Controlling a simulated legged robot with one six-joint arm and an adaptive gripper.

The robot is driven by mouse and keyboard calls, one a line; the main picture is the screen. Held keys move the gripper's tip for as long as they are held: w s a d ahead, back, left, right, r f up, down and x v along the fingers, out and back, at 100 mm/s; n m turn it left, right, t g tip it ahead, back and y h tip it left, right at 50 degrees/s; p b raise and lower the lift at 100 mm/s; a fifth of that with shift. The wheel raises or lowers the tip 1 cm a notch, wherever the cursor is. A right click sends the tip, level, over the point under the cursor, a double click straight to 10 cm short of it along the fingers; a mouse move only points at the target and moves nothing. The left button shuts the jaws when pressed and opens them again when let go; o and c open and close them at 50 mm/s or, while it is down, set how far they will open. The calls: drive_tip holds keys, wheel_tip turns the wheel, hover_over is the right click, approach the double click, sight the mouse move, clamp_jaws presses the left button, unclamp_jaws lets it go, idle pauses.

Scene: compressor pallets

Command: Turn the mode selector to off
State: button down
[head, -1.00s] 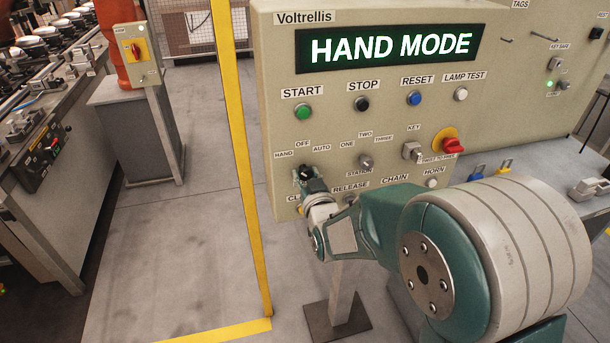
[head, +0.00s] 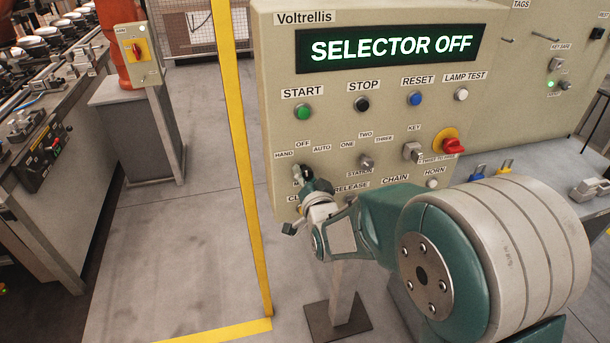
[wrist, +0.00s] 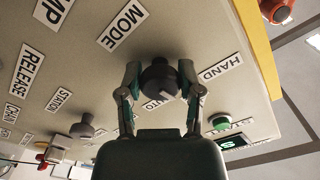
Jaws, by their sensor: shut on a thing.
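The mode selector (wrist: 160,79) is a dark round knob on the beige control panel (head: 275,120), with HAND, OFF and AUTO labels around it. In the head view the knob (head: 306,173) is partly covered by my gripper. My gripper (wrist: 158,82) is shut on the knob, with one finger on each side of it in the wrist view. The display (head: 390,48) reads SELECTOR OFF. The knob's exact pointer direction is hard to make out.
Close by on the panel are a station selector (head: 366,161), a key switch (head: 412,151), a red knob (head: 453,146) and a green start button (head: 303,111). A yellow post (head: 238,150) stands just left of the panel.

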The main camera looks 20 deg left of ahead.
drive_tip(key=shift+m, duration=0.6)
drive_tip(key=shift+c, duration=1.3)
unclamp_jaws()
drive_tip(key=shift+w, duration=0.1)
drive_tip(key=v, duration=1.2)
drive_tip(key=shift+a, duration=0.15)
drive_tip(key=shift+f, duration=0.1)
